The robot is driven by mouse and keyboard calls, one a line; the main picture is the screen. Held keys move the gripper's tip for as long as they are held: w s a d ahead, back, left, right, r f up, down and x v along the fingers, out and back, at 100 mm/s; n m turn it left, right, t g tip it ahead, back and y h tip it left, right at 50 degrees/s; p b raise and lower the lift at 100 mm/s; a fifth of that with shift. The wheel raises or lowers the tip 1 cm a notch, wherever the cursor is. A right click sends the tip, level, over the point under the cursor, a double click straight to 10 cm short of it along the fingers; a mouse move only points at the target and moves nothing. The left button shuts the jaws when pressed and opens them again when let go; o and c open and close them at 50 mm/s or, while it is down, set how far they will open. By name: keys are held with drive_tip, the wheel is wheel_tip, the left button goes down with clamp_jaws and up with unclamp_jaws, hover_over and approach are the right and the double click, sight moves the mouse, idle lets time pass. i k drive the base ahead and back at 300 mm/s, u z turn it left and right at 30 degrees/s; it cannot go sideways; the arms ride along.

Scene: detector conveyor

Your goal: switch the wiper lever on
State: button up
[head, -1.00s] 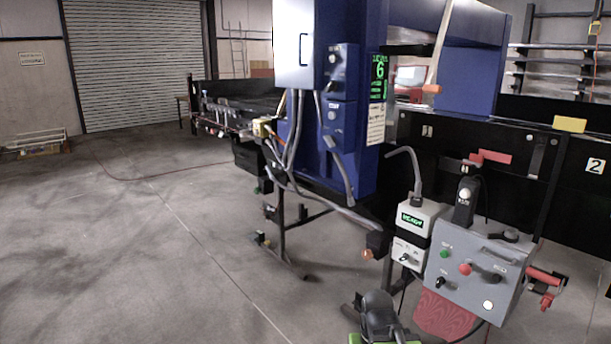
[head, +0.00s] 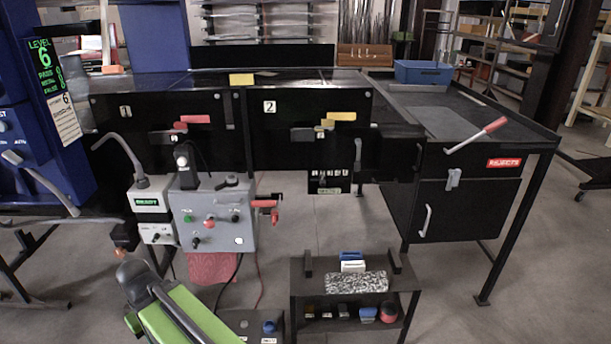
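No label reading "wiper" can be made out, so I cannot tell which lever is the wiper lever. A long metal lever with a red grip (head: 478,134) slants up to the right on the front of the black rejects table. A red handle (head: 194,119) is on panel 1, and a yellow handle (head: 341,116) is on panel 2. A grey control box (head: 214,216) has knobs, green and red buttons and a dark lever. Part of my green and black arm shows at the bottom left, below the box. My gripper is not in view.
A low black shelf (head: 349,298) with a speckled block stands in front, between the control box and the rejects cabinet (head: 465,208). A blue bin (head: 423,73) sits on the rejects table. Cables hang below the control box.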

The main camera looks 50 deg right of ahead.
sight(358, 140)
drive_tip(key=z, duration=1.65)
drive_tip(key=k, duration=0.95)
drive_tip(key=u, duration=0.05)
drive_tip(key=i, duration=1)
drive_tip(key=u, duration=0.25)
